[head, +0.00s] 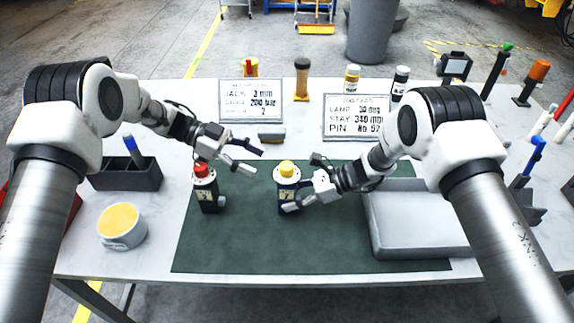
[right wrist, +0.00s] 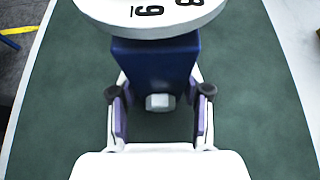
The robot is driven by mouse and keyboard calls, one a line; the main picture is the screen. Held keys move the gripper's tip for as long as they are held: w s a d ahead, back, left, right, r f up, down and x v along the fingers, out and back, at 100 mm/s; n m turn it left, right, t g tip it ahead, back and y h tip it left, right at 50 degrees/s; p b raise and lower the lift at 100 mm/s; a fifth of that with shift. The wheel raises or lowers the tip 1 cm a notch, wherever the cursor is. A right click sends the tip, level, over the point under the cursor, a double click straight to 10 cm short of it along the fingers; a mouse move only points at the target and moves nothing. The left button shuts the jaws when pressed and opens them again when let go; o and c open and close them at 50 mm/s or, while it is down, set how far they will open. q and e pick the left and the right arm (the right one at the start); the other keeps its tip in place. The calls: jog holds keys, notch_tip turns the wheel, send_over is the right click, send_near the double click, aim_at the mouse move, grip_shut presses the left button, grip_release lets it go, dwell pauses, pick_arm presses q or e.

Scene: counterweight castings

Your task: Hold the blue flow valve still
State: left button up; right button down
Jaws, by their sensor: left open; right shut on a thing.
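The blue flow valve (head: 287,196), a dark blue body with a yellow top and a pale label, stands upright on the green mat (head: 240,245). My right gripper (head: 298,190) is shut on it from the right. In the right wrist view the valve's blue body (right wrist: 155,65) sits between the fingers of my right gripper (right wrist: 160,118), under a white numbered dial (right wrist: 150,18). My left gripper (head: 254,161) is open and empty, above and left of the blue valve. It is near a similar black valve (head: 208,193) with a red top.
A dark bin (head: 125,178) with a blue-handled tool and a white bowl (head: 122,240) with yellow contents are at left. Two sign boards (head: 357,130) and several bottles stand behind. The mat's front is clear.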

aim_at(284, 165)
pick_arm(q)
jog(key=d, duration=0.2)
jog(key=s+d, duration=0.1)
jog(key=d, duration=0.2)
jog(key=s+d, duration=0.1)
jog(key=d, duration=0.1)
jog(key=shift+d, duration=0.35)
jog(key=shift+d+f, duration=0.2)
jog(key=shift+d, duration=0.25)
grip_shut()
